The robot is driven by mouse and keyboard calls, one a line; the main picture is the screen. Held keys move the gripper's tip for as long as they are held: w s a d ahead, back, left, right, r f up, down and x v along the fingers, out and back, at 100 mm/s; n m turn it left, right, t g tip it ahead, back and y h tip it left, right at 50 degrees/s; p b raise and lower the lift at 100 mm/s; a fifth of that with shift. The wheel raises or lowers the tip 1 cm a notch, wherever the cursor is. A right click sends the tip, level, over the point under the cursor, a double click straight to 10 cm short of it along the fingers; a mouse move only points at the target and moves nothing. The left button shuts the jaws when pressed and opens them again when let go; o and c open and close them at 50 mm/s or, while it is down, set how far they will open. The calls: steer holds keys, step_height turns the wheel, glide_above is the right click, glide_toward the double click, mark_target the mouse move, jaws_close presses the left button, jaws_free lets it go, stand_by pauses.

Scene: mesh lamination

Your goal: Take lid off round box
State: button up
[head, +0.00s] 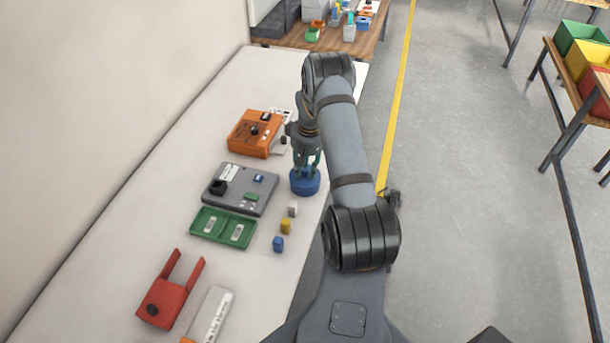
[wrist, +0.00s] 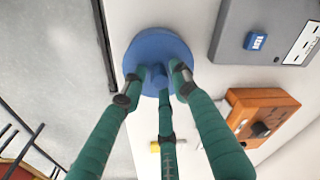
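The round box (head: 305,183) is blue and stands near the right edge of the white table, below my gripper (head: 307,160). In the wrist view its round blue lid (wrist: 158,46) fills the space beyond the fingertips, with a small blue knob (wrist: 156,72) in the middle. My gripper (wrist: 156,78) has green fingers spread around the knob, with gaps between them and it. The fingertips are over or close to the lid; I cannot tell whether they touch it. The box wall is mostly hidden from above in the wrist view.
A grey device (head: 240,189), an orange device (head: 255,133) and a green tray (head: 223,228) lie left of the box. Small white (head: 293,209), yellow (head: 286,227) and blue (head: 278,244) blocks stand nearer. A red fork-shaped part (head: 167,297) lies at front left.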

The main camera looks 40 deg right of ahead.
steer(key=c, duration=0.6)
jaws_close()
steer(key=shift+r, duration=0.15)
